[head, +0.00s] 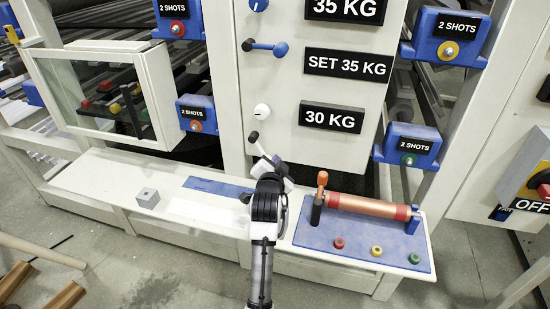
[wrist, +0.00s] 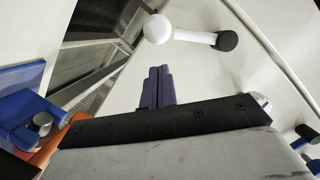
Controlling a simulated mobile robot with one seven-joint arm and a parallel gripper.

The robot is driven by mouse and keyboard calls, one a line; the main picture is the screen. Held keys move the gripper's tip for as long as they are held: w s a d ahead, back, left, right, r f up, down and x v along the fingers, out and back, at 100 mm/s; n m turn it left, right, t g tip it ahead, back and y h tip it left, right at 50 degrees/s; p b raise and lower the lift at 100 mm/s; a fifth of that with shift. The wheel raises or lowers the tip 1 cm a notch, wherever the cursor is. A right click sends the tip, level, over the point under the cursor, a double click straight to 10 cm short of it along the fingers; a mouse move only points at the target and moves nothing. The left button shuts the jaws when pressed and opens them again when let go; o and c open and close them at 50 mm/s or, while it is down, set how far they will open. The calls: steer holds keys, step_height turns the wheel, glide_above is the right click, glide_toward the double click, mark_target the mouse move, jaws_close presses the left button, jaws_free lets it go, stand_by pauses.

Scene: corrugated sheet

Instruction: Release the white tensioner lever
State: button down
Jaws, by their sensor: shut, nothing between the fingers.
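The white tensioner lever (head: 262,111) is on the pale panel left of the "30 KG" label (head: 333,118). It has a white round hub and a dark knob at its lower end. In the wrist view the lever (wrist: 190,36) shows its white hub, white bar and black knob, above and right of my fingertips. My gripper (wrist: 159,70) is shut, its purple fingers together and empty. It is apart from the lever in the wrist view. In the head view my gripper (head: 262,153) is just below the dark knob, partly hidden by my wrist.
A blue lever (head: 265,47) sits higher by the "SET 35 KG" label. On the ledge are a grey block (head: 148,197) and a blue plate (head: 320,236) with an orange-handled roller (head: 365,206) and several coloured buttons. Blue "2 SHOTS" boxes (head: 408,146) flank the panel.

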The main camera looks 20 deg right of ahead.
steer(key=d+r+b+v, duration=0.1)
steer(key=v, duration=0.9)
steer(key=shift+s, duration=0.45)
